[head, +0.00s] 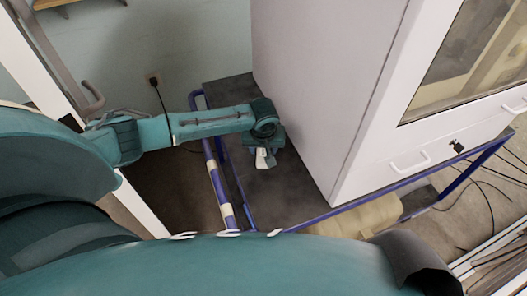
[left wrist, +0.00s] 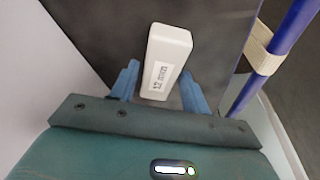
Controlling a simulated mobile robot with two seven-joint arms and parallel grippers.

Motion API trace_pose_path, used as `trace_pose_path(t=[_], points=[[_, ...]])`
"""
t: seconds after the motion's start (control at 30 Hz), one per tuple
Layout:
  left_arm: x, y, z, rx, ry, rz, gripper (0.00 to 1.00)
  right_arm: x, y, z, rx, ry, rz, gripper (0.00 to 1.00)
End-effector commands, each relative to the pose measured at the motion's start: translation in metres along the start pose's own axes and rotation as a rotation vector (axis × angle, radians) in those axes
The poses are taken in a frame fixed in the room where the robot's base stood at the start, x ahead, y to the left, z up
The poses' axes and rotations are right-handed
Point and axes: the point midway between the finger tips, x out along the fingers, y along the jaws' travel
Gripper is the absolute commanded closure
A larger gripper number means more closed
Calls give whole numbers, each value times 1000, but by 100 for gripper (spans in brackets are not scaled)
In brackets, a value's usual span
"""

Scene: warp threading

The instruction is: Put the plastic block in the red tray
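The plastic block (left wrist: 165,65) is white with a "12 mm" label. In the left wrist view it lies between and beyond the blue fingers of my left gripper (left wrist: 159,68), with a gap visible at the left finger. In the head view my left gripper (head: 264,150) points down over the dark trolley top, with the white block (head: 262,160) at its fingers. My left gripper looks open around the block. Whether the block rests on the surface is hard to tell. No red tray shows in either view. My right gripper is not in view.
The dark trolley top (head: 285,195) has a blue frame and a blue rail (head: 216,185) on its left. A large white cabinet (head: 320,80) stands on it, close to the right of my gripper. A wall socket (head: 153,79) with a black cable is behind.

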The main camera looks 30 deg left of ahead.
Motion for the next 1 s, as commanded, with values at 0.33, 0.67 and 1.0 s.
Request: trace_pose_path(t=[0.33, 0.67, 1.0], points=[[0, 0, 0, 0, 0, -1, 82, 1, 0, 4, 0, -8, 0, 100], [-3, 0, -1, -1, 1, 0, 92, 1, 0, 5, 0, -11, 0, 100], [-59, 0, -18, -1, 4, 2, 92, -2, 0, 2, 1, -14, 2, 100]])
